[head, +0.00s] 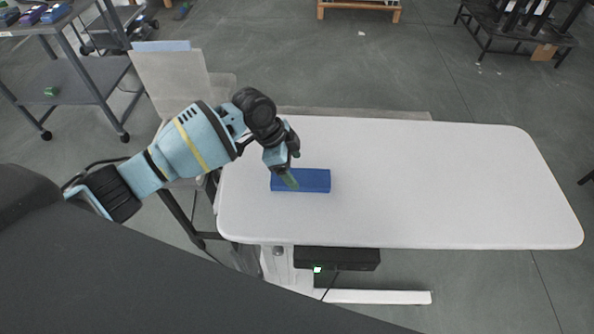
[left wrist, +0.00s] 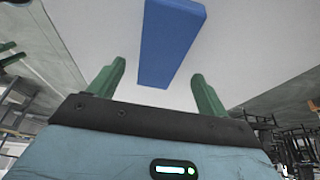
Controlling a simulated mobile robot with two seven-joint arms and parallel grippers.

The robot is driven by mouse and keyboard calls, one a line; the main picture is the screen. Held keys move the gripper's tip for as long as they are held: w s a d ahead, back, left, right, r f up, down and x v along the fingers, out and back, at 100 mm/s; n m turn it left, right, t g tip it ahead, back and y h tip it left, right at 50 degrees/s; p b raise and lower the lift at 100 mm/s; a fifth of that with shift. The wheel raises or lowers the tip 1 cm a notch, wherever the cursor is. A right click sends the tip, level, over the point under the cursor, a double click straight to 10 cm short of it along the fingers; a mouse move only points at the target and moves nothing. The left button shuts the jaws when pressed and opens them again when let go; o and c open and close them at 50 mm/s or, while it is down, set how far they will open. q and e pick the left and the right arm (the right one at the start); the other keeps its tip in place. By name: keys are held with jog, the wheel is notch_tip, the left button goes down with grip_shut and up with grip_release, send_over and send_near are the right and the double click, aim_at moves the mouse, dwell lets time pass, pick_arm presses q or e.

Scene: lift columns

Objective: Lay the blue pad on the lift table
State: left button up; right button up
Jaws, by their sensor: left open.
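The blue pad (head: 314,181) lies flat on the white top of the lift table (head: 430,185), near its left end and inside the edges. My left gripper (head: 290,180) is over the left part of the pad, with a green finger in front of it. In the left wrist view the gripper (left wrist: 158,70) is open, with its two green fingers apart. The pad (left wrist: 170,42) shows between and beyond the fingertips, and neither finger is closed on it. I cannot tell whether a fingertip touches it. My right gripper is not in view.
A grey chair-like panel (head: 170,82) stands behind the table's left end. A grey cart (head: 82,80) with small items is at the upper left. A dark rack (head: 515,30) stands at the upper right. The table's middle and right are clear.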

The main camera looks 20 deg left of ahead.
pick_arm(q)
jog(key=w+v, duration=0.1)
jog(key=v, duration=0.7)
jog(key=shift+s+r+p, duration=0.2)
jog(key=shift+s+p, duration=0.15)
jog(key=shift+s, duration=0.2)
jog(key=shift+a, duration=0.15)
